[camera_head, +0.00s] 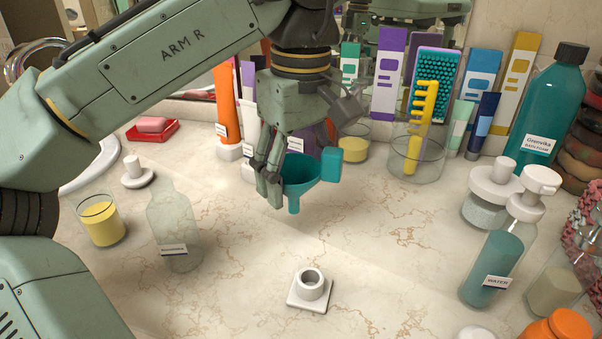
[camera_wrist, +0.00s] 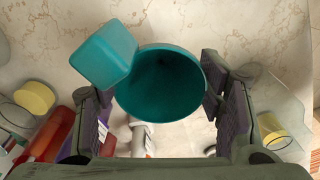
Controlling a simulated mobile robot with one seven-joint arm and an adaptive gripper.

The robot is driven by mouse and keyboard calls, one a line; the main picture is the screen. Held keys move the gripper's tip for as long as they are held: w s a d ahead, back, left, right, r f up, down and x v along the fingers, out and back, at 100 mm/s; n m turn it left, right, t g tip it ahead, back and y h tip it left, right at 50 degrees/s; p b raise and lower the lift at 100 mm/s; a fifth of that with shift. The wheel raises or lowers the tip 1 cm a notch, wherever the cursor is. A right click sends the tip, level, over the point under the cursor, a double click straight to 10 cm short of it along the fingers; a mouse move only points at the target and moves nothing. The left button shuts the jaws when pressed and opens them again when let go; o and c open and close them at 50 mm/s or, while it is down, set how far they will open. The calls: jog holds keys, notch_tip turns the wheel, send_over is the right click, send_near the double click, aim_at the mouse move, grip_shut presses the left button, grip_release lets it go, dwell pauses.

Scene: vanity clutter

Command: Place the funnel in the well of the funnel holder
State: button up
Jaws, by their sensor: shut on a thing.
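The teal funnel (camera_head: 301,173) is upright with its spout down. A boxy teal tab sticks out from its rim. My gripper (camera_head: 271,182) is shut on the funnel and holds it above the counter. In the wrist view the funnel (camera_wrist: 160,84) sits between the two finger pads, with the tab at its upper left. The funnel holder (camera_head: 310,290) is a small white ring on a square base, standing on the counter in front of the funnel and slightly to the right. Its well looks empty. I cannot make out the holder in the wrist view.
A clear bottle (camera_head: 174,228) and a yellow-filled glass (camera_head: 102,221) stand at left. A cup with a yellow comb (camera_head: 418,157) stands behind at right. A teal-filled water bottle (camera_head: 493,262) stands right of the holder. The counter around the holder is clear.

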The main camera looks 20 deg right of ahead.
aim_at(299, 158)
jog(key=shift+w+d+f, duration=0.1)
jog(key=shift+w+d, duration=0.3)
jog(key=shift+w, duration=0.3)
jog(key=shift+w+d, duration=0.35)
jog(key=shift+w, duration=0.35)
jog(key=shift+w+f+p, duration=0.1)
jog(key=shift+f+p, duration=0.3)
jog(key=shift+f, duration=1.4)
jog(key=shift+f, duration=0.15)
jog(key=o, duration=1.1)
jog(key=shift+o, duration=0.2)
